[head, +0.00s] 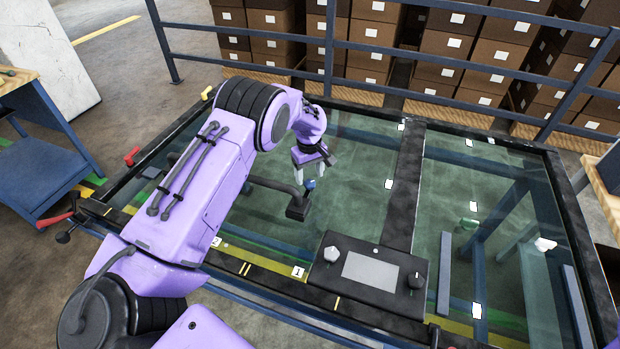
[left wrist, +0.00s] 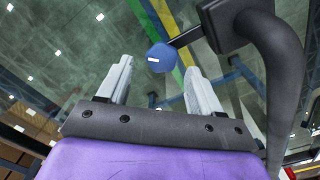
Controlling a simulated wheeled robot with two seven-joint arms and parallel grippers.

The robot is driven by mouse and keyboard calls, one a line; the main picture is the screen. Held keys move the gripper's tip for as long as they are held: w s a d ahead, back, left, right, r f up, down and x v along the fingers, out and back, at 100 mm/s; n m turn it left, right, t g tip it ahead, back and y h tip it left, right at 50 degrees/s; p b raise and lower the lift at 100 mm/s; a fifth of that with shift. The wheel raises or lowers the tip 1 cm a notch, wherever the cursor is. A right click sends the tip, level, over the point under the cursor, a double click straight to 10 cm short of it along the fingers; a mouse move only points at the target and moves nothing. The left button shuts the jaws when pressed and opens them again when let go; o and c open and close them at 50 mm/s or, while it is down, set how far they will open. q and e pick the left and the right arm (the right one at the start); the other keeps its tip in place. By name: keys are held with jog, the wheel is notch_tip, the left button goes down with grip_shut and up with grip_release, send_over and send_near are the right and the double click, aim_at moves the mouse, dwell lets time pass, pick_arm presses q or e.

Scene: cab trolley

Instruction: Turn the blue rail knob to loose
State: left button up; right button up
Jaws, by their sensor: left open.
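My left gripper (head: 312,178) is open above and around the knob's far side in the head view. In the left wrist view the round blue knob (left wrist: 161,57), with a short white mark, shows between and beyond the two pale fingers (left wrist: 160,80). No finger visibly touches it. The dark block (left wrist: 228,22) and bent bar lie to its right there. My right gripper is not in view.
A black-framed glass table surrounds the knob. A dark box with a grey panel (head: 370,271) and two knobs stands at the front. A red handle (head: 132,156) is at the left edge. A blue railing (head: 430,60) and stacked cartons stand behind.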

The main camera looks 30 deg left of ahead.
aim_at(310, 181)
pick_arm(q)
notch_tip(310, 181, up, 9)
jog(key=b, duration=0.1)
jog(key=shift+f, duration=0.2)
